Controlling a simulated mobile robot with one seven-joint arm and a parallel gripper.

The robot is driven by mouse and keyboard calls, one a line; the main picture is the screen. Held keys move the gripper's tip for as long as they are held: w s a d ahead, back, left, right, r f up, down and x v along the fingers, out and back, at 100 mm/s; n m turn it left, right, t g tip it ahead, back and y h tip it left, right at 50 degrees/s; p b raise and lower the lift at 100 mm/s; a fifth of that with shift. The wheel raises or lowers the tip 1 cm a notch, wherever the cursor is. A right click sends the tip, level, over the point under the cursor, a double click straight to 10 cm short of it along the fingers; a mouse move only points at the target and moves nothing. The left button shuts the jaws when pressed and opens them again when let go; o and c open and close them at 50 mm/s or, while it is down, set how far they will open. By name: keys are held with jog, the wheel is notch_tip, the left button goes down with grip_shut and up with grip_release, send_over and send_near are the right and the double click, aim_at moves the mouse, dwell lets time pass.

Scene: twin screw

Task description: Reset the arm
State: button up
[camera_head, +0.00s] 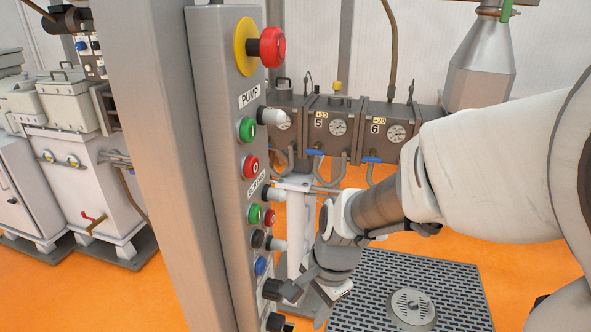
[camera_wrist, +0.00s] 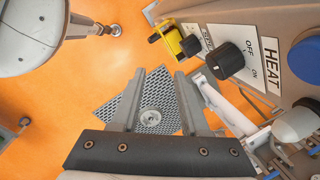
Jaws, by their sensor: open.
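My gripper (camera_head: 311,287) is low in the head view, by the lower end of the grey control panel (camera_head: 216,130). In the wrist view my gripper (camera_wrist: 155,85) has its two fingers apart with nothing between them. Past the fingertips the grey floor grate (camera_wrist: 110,109) shows well below. The panel's black HEAT knob (camera_wrist: 226,60), with OFF and ON marks, is to the right of the fingers and apart from them. My arm reaches in from the right in the head view. The panel's lowest parts are partly hidden behind my gripper.
The panel carries a red and yellow emergency button (camera_head: 271,47), PUMP and SCREWS controls and a blue button (camera_head: 260,266). Machine barrel sections with gauges (camera_head: 338,128) stand behind. White cabinets (camera_head: 75,180) are at left. Orange floor is open around the grate (camera_head: 450,285).

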jog(key=s+d+r+n+t+h, duration=0.1)
jog(key=s+d+r+n+t, duration=0.1)
jog(key=s+d+r+n, duration=0.2)
jog(key=s+d+r+n+t+h, duration=0.1)
jog(key=s+d+r+n, duration=0.3)
jog(key=r, duration=0.6)
jog(key=d+n+t, duration=0.1)
jog(key=d+n, duration=0.1)
jog(key=d, duration=0.1)
jog(key=shift+r+n+t, duration=0.3)
jog(key=shift+r, duration=0.1)
jog(key=shift+s+d, duration=0.1)
jog(key=shift+d, duration=0.1)
